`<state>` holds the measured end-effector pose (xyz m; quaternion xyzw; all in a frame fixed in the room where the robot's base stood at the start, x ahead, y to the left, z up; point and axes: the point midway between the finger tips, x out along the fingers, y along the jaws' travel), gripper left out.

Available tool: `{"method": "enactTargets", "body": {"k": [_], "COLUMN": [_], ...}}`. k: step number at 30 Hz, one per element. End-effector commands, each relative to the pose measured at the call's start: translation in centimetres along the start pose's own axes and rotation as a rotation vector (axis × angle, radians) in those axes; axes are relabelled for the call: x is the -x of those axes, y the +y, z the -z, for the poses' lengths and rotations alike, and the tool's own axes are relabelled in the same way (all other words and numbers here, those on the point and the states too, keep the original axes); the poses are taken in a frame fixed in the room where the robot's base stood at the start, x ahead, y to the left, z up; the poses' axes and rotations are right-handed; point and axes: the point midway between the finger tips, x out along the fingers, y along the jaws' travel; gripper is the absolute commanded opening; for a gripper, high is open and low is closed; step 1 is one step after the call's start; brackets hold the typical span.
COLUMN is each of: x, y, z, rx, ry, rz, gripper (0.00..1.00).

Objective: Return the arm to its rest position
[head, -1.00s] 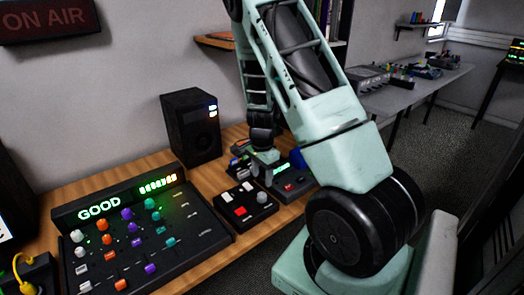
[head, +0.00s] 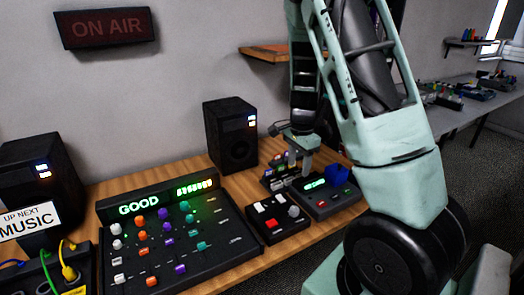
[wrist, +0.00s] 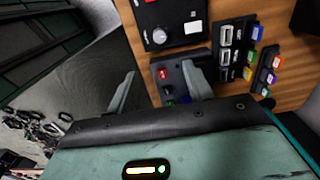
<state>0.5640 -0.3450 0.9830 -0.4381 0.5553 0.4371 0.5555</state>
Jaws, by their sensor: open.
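My arm is pale green and black and reaches over the right part of the wooden desk (head: 110,190) in the head view. My gripper (head: 299,166) points down over the small black device with the lit green display (head: 316,183). In the wrist view my gripper (wrist: 159,68) shows two grey fingers spread apart with nothing between them. The right finger covers part of the device with the red button (wrist: 164,74). Whether the fingertips touch anything cannot be told.
A mixer reading GOOD (head: 190,236), a black button box (head: 276,217) and a speaker (head: 231,135) stand on the desk. A row of coloured connectors (wrist: 256,50) lies near my gripper in the wrist view. A wooden shelf (head: 264,52) is on the wall behind my arm.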

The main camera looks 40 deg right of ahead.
Motion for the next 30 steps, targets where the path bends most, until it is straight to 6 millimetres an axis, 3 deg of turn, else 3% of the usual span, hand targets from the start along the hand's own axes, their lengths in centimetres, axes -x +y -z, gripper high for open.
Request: {"method": "enactTargets", "body": {"k": [7, 10, 14, 17, 20, 24, 27, 30], "x": [0.0, 0.2, 1.1, 2.4, 3.9, 6.1, 7.4, 8.2], "y": [0.0, -0.1, 0.1, 1.4, 4.2, 10.4, 15.7, 20.6], "z": [0.0, -1.6, -7.6, -14.4, -21.1, -29.0, -32.8, -34.7], "rx": [0.000, 0.056, 0.283, 0.568, 0.891, 1.386, 1.746, 2.068], "ry": [0.000, -0.014, -0.062, -0.108, -0.143, -0.162, -0.149, -0.115], "rz": [0.000, 0.002, 0.009, 0.019, 0.031, 0.049, 0.059, 0.063], "gripper": [0.51, 0.51, 0.51, 0.51, 0.51, 0.51, 0.51, 0.51]}}
